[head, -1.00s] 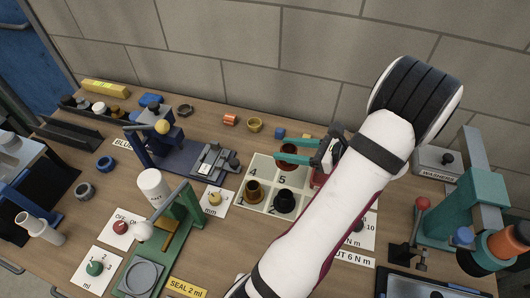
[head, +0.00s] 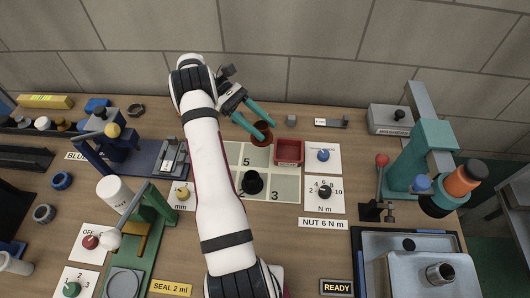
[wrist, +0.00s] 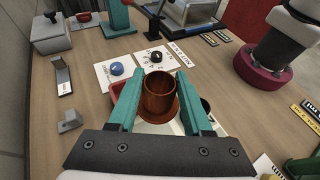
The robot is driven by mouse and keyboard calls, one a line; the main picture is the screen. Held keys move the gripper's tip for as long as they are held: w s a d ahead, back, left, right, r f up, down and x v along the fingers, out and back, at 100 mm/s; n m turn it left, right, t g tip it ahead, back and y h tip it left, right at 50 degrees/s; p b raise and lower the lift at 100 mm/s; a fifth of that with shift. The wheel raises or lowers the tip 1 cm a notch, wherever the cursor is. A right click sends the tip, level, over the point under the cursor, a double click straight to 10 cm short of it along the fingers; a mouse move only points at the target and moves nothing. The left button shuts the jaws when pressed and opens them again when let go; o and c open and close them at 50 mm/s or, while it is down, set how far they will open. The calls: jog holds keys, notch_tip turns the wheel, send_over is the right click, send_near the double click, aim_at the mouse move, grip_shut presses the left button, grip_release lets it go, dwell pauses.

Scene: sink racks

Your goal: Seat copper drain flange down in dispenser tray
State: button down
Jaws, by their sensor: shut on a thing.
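The copper drain flange (head: 262,133) is a short open tube with a wider rim. My gripper (head: 257,124) is shut on it, with a teal finger on each side. In the wrist view the flange (wrist: 158,92) stands between the fingers (wrist: 160,100), open end up and wide rim below. It is over the back of the pale numbered tray (head: 285,187); I cannot tell whether it touches the tray. At the lower left, a round grey recess (head: 122,283) sits on a green stand with a lever, which seems to be the dispenser tray.
A black flanged part (head: 253,183) stands in the numbered tray. A red bin (head: 289,151) is close to the right of the held flange. My arm hides part of the tray. A teal press (head: 432,155) stands at the right, and a white bottle (head: 114,194) at the left.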

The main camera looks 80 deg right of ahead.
jog(key=w+d+r+n+h, duration=0.8)
jog(key=w+n+h, duration=0.3)
jog(key=w+h, duration=0.1)
jog(key=w+a+r+n+t+h, duration=0.1)
jog(key=w+r+n+t+h, duration=0.6)
jog(key=w, duration=0.7)
jog(key=w+a+r+n+t, duration=0.4)
jog(key=w+a+n+t, duration=0.2)
jog(key=w+a, duration=0.3)
jog(key=w+a+r+n+t, duration=0.4)
jog(key=w+a+n+t, duration=0.25)
jog(key=w, duration=0.45)
jog(key=w+a+f+y, duration=0.1)
jog(key=w+a+f, duration=0.25)
jog(key=a, duration=0.55)
jog(key=m+g+h, duration=0.2)
jog(key=m+g, duration=0.2)
send_over(122, 287)
notch_tip(122, 287, down, 21)
jog(key=shift+n, duration=0.25)
jog(key=shift+f, duration=2.25)
